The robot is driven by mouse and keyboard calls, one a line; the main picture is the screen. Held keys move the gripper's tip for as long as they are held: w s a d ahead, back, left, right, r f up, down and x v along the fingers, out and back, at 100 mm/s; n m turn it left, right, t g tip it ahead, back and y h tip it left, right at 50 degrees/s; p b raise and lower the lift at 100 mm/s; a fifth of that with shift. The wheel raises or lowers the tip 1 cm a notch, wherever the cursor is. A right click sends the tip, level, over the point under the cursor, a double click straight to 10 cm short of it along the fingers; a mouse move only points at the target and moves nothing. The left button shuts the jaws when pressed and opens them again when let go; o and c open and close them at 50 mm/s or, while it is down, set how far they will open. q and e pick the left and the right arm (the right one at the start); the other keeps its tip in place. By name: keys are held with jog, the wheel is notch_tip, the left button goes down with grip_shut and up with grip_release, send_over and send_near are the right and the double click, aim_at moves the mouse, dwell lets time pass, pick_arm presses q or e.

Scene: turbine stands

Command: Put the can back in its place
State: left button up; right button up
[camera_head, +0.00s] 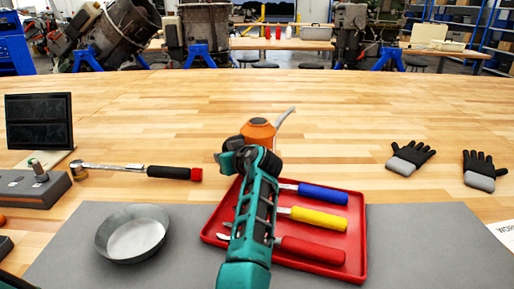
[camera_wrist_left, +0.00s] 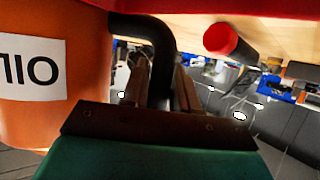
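The orange can (camera_head: 258,130) with a grey spout is at the back edge of the red tray (camera_head: 358,235), partly hidden behind my left gripper (camera_head: 242,158). In the left wrist view, the can (camera_wrist_left: 55,75) fills the left side, with a white label and a black handle (camera_wrist_left: 150,30). My left gripper's fingers (camera_wrist_left: 162,85) are on either side of this handle and look closed on it. The can's base is hidden, so I cannot tell whether it is touching the tray. My right gripper is not in view.
The tray holds tools with blue (camera_head: 323,194), yellow (camera_head: 319,218) and red (camera_head: 312,250) handles. A metal bowl (camera_head: 133,236) sits on the grey mat (camera_head: 430,245). A ratchet (camera_head: 140,170) lies left; gloves (camera_head: 410,157) lie right. The table's back middle is clear.

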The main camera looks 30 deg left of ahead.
pick_arm(q)
grip_shut()
jog(key=shift+r, duration=0.1)
